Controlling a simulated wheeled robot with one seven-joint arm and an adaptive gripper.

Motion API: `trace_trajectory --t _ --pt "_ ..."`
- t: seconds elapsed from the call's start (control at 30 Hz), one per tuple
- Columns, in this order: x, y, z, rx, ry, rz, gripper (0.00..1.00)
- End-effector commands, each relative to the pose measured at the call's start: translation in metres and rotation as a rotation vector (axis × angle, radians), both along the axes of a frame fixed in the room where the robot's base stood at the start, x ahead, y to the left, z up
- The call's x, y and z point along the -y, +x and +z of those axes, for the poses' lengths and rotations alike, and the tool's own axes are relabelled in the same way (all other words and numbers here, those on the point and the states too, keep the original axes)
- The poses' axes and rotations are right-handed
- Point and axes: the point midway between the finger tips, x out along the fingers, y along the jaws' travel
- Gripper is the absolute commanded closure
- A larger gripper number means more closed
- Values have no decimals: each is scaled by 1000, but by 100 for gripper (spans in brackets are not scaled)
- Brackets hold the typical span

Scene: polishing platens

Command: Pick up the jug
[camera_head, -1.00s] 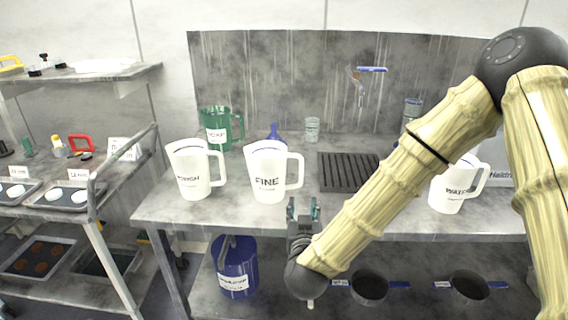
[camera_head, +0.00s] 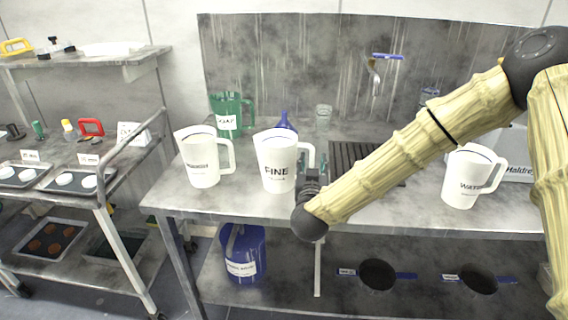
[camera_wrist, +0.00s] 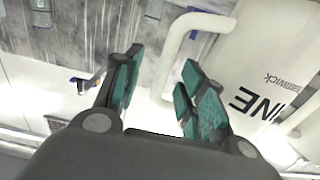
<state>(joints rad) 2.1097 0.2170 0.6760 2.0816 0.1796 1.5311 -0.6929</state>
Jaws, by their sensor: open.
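A white jug marked FINE (camera_head: 273,158) stands upright on the grey bench, its handle facing right. In the wrist view the FINE jug (camera_wrist: 262,60) fills the right side, and its handle (camera_wrist: 172,62) shows between my fingertips. My gripper (camera_head: 313,168) is in front of and beside that handle, partly covering it; it is open and empty. In the wrist view my gripper (camera_wrist: 158,78) has its teal pads apart. I cannot tell whether the handle is inside the jaws. Another white jug (camera_head: 203,165) stands to the left, and a white jug marked WATER (camera_head: 466,180) to the right.
A green jug (camera_head: 228,122) and a blue bottle (camera_head: 285,122) stand behind the white jugs, with a clear glass (camera_head: 323,117). A dark slatted rack (camera_head: 350,158) lies behind my arm. A blue container (camera_head: 243,255) is under the bench. A shelved cart (camera_head: 110,190) stands at left.

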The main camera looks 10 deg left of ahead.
Motion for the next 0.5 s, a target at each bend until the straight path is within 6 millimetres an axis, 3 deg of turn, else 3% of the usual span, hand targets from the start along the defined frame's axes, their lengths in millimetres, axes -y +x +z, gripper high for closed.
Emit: trace_trajectory --t 0.2,0.5 --pt "-3 24 1 1 1 1 60" --pt "-3 29 1 1 0 2 60"
